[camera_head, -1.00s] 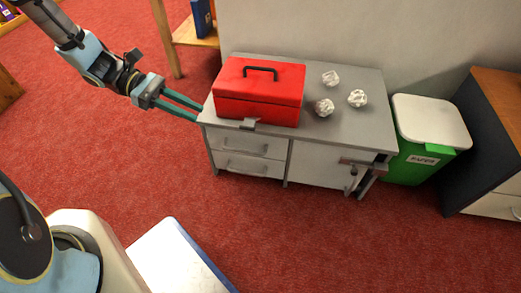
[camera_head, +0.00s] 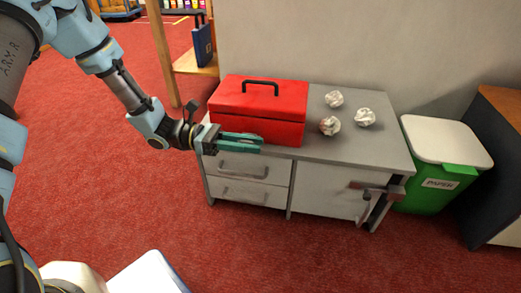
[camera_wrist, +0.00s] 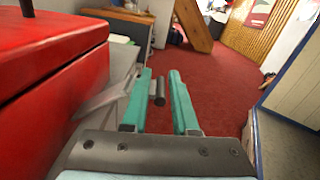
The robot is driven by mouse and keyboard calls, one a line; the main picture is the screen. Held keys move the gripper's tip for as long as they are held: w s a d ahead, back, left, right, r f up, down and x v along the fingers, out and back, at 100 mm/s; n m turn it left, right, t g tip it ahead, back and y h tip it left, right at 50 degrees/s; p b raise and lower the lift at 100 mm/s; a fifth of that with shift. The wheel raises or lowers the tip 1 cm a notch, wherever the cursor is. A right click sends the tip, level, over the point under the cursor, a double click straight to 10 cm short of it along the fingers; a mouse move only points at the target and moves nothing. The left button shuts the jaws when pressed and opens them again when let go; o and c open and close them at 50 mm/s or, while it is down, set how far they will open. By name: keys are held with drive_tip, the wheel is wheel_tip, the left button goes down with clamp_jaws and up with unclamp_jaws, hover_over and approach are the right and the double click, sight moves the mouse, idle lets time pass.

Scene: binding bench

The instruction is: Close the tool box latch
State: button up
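The red tool box (camera_head: 258,106) sits on the left part of the grey cabinet top, with its lid down and a black handle on top. My gripper (camera_head: 258,143) is in front of the box's lower front edge and points right along it. In the wrist view my gripper (camera_wrist: 161,76) is open, its teal fingers apart. The red tool box (camera_wrist: 45,75) fills the left there.
Several crumpled white paper balls (camera_head: 330,126) lie right of the box on the cabinet (camera_head: 375,150). A green paper bin (camera_head: 430,185) stands right of the cabinet. Drawers (camera_head: 243,167) are below the gripper. The red floor in front is mostly clear.

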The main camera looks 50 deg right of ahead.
drive_tip(key=shift+b+x, duration=0.3)
drive_tip(key=shift+x, duration=1.05)
drive_tip(key=shift+c, duration=0.3)
clamp_jaws()
